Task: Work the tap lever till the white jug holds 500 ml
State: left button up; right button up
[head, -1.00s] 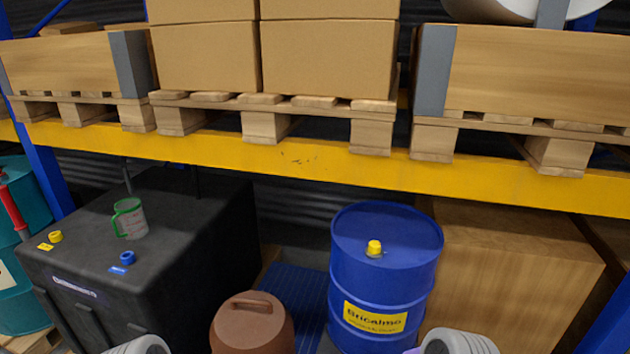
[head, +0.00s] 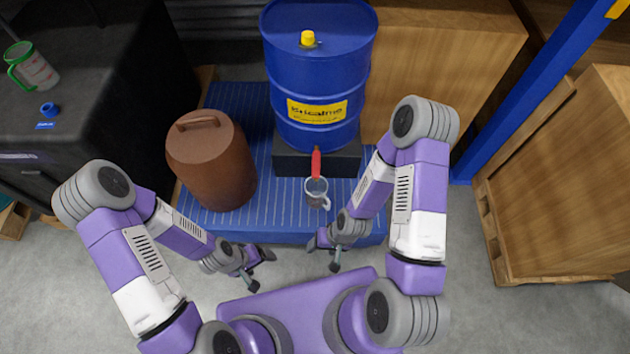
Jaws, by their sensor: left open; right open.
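The white jug (head: 316,193) stands under the tap at the front of the blue drum (head: 318,70), its handle to the right. Its fill level is too small to read. The red tap lever (head: 316,163) points down above the jug's mouth. My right gripper (head: 322,257) is open and empty, in front of the jug and apart from it. My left gripper (head: 262,271) is open and empty, further left and in front of the blue pallet (head: 228,222). Neither gripper touches the lever or the jug.
A brown lidded container (head: 212,165) stands on the pallet left of the drum. A black tank (head: 95,90) at left carries a green-handled measuring jug (head: 35,68) and a blue cap (head: 48,109). Wooden crates (head: 560,170) and a blue post (head: 530,85) stand at right.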

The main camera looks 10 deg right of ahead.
aim_at(316, 155)
jog(key=z, duration=0.55)
jog(key=k, duration=1.3)
jog(key=u, duration=0.55)
